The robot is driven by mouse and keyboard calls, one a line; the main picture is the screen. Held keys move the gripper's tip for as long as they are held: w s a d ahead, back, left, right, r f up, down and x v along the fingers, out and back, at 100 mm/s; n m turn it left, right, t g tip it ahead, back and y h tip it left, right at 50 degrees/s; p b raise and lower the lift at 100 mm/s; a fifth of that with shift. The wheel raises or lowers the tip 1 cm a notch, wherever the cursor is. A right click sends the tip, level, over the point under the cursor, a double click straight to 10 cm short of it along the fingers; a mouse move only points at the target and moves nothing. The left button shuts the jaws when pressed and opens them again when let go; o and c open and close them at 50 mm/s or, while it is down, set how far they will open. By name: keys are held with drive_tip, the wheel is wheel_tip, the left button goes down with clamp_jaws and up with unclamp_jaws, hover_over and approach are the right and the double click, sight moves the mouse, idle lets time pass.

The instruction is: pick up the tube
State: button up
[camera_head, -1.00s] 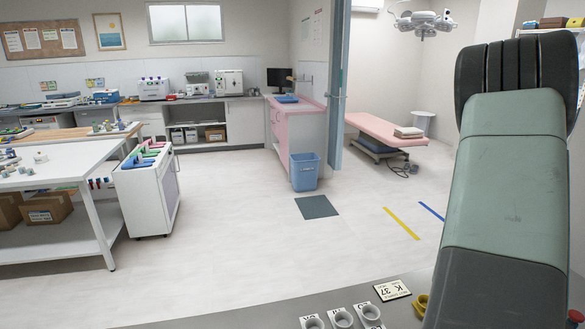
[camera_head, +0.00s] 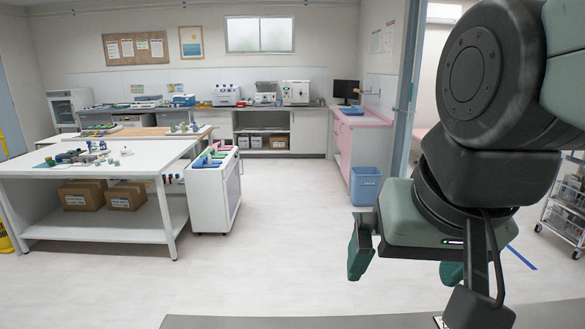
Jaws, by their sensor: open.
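My gripper (camera_head: 405,275) is at the right of the view, pointing down, with its two green fingers apart and nothing seen between them. It hangs in front of the open floor, well away from the tables. I cannot pick out a tube for certain. Several small items (camera_head: 88,154), too small to tell apart, lie on the white table (camera_head: 130,163) at the left.
A white cart (camera_head: 214,198) with coloured handles or holders on top stands beside the table. Cardboard boxes (camera_head: 84,195) sit on the table's lower shelf. A blue bin (camera_head: 366,186) stands by the pink cabinet (camera_head: 349,150). A wire rack (camera_head: 563,212) is at the far right. The middle floor is clear.

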drive_tip(key=shift+s+a+f+n+t, duration=0.15)
drive_tip(key=shift+s+a+n, duration=0.15)
drive_tip(key=shift+s+n, duration=0.15)
drive_tip(key=shift+s+a+n+t, duration=0.15)
drive_tip(key=shift+s+a+n, duration=0.1)
drive_tip(key=shift+s+n, duration=0.15)
drive_tip(key=c, duration=0.7)
